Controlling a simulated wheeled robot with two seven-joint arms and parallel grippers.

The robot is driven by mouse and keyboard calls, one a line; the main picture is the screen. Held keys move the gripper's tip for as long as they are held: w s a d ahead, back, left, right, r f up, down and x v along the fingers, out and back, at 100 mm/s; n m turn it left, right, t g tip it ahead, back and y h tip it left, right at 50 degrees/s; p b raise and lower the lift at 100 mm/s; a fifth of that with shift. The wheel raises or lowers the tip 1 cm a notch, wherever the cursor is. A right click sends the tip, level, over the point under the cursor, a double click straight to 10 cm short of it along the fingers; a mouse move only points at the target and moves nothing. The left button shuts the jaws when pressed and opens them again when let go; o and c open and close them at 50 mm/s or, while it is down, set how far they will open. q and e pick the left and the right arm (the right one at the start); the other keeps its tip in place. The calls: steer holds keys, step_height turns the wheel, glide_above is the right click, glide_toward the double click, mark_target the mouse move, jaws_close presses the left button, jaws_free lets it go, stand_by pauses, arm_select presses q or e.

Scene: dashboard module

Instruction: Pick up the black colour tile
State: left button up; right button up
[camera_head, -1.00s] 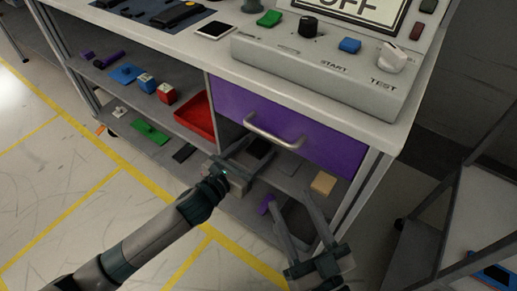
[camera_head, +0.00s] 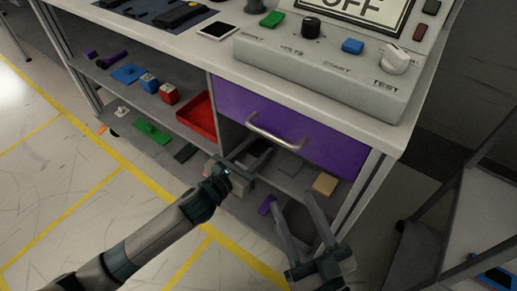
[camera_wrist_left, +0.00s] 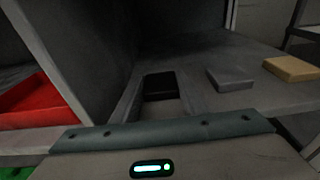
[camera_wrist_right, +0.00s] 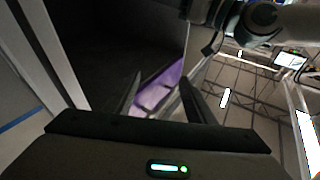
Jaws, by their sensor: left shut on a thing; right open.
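The black colour tile (camera_wrist_left: 160,84) shows in the left wrist view, in the shelf bay under the purple drawer. My left gripper (camera_head: 260,151) reaches into this bay in the head view and is shut on the black tile. The fingers partly hide the tile in the head view. My right gripper (camera_head: 291,203) is open and empty, lower and to the right, outside the shelf. In the right wrist view, the purple drawer front shows beyond its spread fingers (camera_wrist_right: 160,92).
A red tray (camera_head: 197,117) is left of the bay. A cart (camera_head: 470,230) stands at right.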

mark_target(257, 152)
arm_select(q)
steer(key=shift+r, duration=0.15)
arm_select(e)
steer(key=shift+f, duration=0.1)
arm_select(q)
steer(key=shift+r, duration=0.2)
steer(key=shift+r+p, duration=0.35)
steer(key=shift+r, duration=0.2)
step_height(257, 152, up, 3)
steer(key=shift+f+p, duration=0.1)
steer(key=shift+p, duration=0.5)
steer(key=s+d+r+p, duration=0.3)
steer(key=s+r, duration=0.3)
steer(key=s, duration=0.5)
steer(key=shift+d+r, duration=0.2)
steer(key=shift+d, duration=0.15)
arm_select(e)
steer(key=s+d+f+g+h, duration=0.1)
steer(key=d+f+g, duration=0.1)
steer(key=f+g, duration=0.3)
steer(key=s+d+f+g+h, duration=0.2)
steer(key=f+g, duration=0.3)
steer(key=f, duration=0.5)
steer(key=shift+s+d+f+m, duration=0.2)
steer(key=shift+s+f+m, duration=0.05)
steer(key=shift+f+m, duration=0.05)
